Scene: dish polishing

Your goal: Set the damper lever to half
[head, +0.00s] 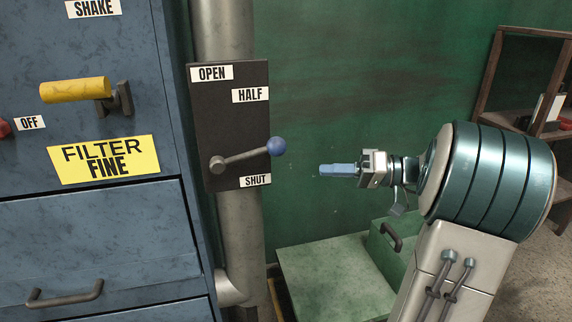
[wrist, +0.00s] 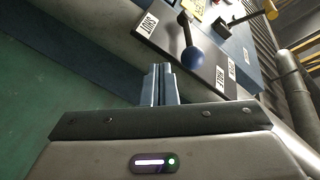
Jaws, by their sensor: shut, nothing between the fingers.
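The damper lever (head: 245,156) is a grey arm with a blue ball knob (head: 276,146), pivoted low on a dark plate (head: 232,120). It points right and slightly up, between the SHUT label (head: 255,181) and the HALF label (head: 250,95). The OPEN label (head: 211,73) is at the plate's top left. In the wrist view the knob (wrist: 192,57) also lies between SHUT (wrist: 147,25) and HALF (wrist: 220,77). My gripper (head: 322,170) is shut and empty, right of the knob and slightly lower, apart from it. Its closed fingers also show in the wrist view (wrist: 160,70).
A blue cabinet (head: 90,235) with a yellow-gripped handle (head: 75,90) and a FILTER FINE sign (head: 108,160) stands at left. A grey pipe (head: 240,235) runs behind the plate. A green box (head: 330,275) sits below my gripper. A wooden shelf (head: 490,70) is at far right.

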